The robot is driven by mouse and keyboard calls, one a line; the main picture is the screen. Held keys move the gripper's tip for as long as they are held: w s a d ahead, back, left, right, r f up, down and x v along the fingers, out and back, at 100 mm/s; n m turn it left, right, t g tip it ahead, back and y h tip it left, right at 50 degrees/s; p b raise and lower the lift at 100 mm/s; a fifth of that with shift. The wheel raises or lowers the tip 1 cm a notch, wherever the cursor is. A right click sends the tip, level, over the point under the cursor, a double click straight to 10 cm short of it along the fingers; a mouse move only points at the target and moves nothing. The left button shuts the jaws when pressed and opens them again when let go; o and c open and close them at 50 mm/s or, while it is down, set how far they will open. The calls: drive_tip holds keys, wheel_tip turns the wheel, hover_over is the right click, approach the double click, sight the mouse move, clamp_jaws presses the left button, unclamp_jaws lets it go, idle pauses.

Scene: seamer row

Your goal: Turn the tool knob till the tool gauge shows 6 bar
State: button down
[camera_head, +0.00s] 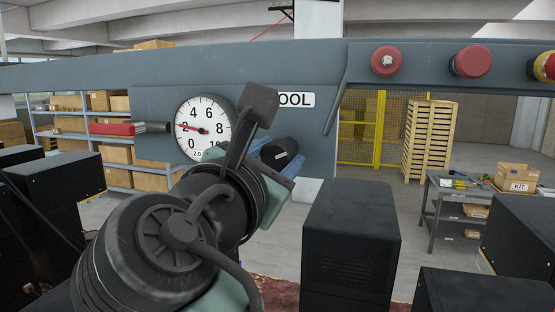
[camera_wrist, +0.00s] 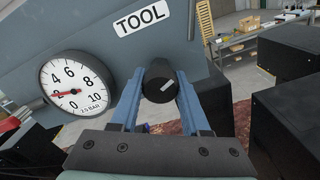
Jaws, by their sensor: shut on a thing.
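The tool knob (camera_head: 279,152) is a black cylinder on the grey-blue panel, below the TOOL label. In the head view my gripper (camera_head: 286,168) is partly hidden behind my wrist. The tool gauge (camera_head: 203,130) is a round white dial left of the knob, with its red needle near 2.
Red buttons (camera_head: 386,61) sit on the beam at the upper right. A red-and-black handle (camera_head: 125,128) sticks out left of the gauge. Black boxes (camera_head: 350,240) stand below and around the arm. A workbench (camera_head: 460,190) with a KIT carton stands at the right.

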drive_tip(key=m+b, duration=0.3)
drive_tip(key=m, duration=0.3)
drive_tip(key=shift+f, duration=0.1)
drive_tip(key=m+b, duration=0.2)
drive_tip(key=m, duration=0.3)
drive_tip(key=shift+a+b, duration=0.1)
drive_tip(key=shift+b, duration=0.25)
drive_tip(key=m+b, duration=0.1)
drive_tip(key=m, duration=0.5)
drive_tip(key=shift+m+b, duration=0.3)
drive_tip(key=shift+b, duration=0.1)
drive_tip(key=shift+r+m+b, duration=0.2)
drive_tip(key=shift+m+b, duration=0.35)
drive_tip(key=shift+m, duration=1.95)
drive_tip(key=shift+c, duration=1.9)
unclamp_jaws()
